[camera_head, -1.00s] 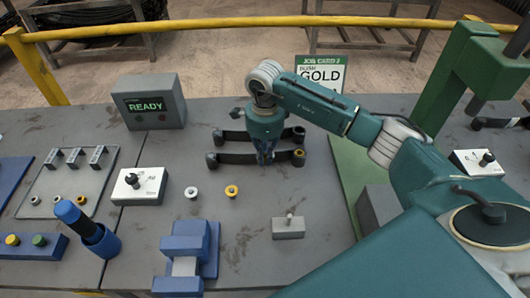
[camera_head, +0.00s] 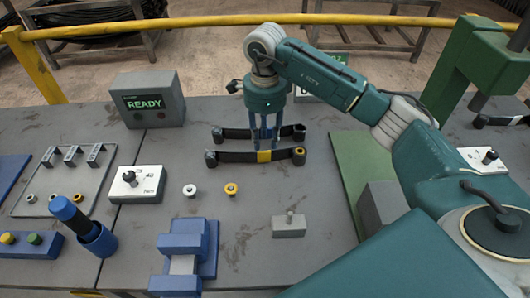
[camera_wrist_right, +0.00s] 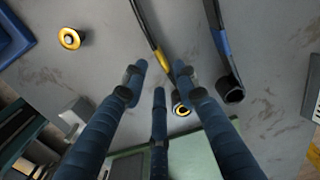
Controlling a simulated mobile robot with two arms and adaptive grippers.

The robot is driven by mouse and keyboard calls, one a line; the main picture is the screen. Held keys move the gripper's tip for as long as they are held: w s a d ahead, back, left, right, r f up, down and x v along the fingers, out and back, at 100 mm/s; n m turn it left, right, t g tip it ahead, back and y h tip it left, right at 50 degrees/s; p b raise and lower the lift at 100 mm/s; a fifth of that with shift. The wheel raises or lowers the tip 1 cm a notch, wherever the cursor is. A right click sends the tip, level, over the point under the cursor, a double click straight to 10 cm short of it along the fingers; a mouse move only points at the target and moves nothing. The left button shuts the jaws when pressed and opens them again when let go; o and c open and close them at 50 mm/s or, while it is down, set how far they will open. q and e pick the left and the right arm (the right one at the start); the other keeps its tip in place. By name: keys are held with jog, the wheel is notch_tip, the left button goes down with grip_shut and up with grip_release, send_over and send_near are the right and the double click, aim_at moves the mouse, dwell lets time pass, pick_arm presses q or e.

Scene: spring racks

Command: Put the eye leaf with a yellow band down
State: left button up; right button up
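The eye leaf with a yellow band (camera_head: 235,157) is a dark, slightly curved strip with an eye at each end. It lies on the grey table, the nearer of two leaves; its yellow band (camera_head: 264,156) is near mid-length. In the right wrist view its band (camera_wrist_right: 160,57) shows just beyond the fingers. My right gripper (camera_head: 264,139) is above the leaves, fingers pointing down. Its blue fingers (camera_wrist_right: 162,72) are spread, with nothing gripped between them. A second leaf lies behind; its band is blue in the wrist view (camera_wrist_right: 222,42). My left gripper is not in view.
A white bushing (camera_head: 189,190) and a yellow one (camera_head: 231,189) stand in front of the leaves. A blue vise-like fixture (camera_head: 187,250), a grey block (camera_head: 289,226) and a READY box (camera_head: 150,100) surround them. A green press (camera_head: 470,70) stands right.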

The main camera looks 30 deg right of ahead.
notch_tip(320, 180, up, 5)
jog(key=shift+b, duration=0.4)
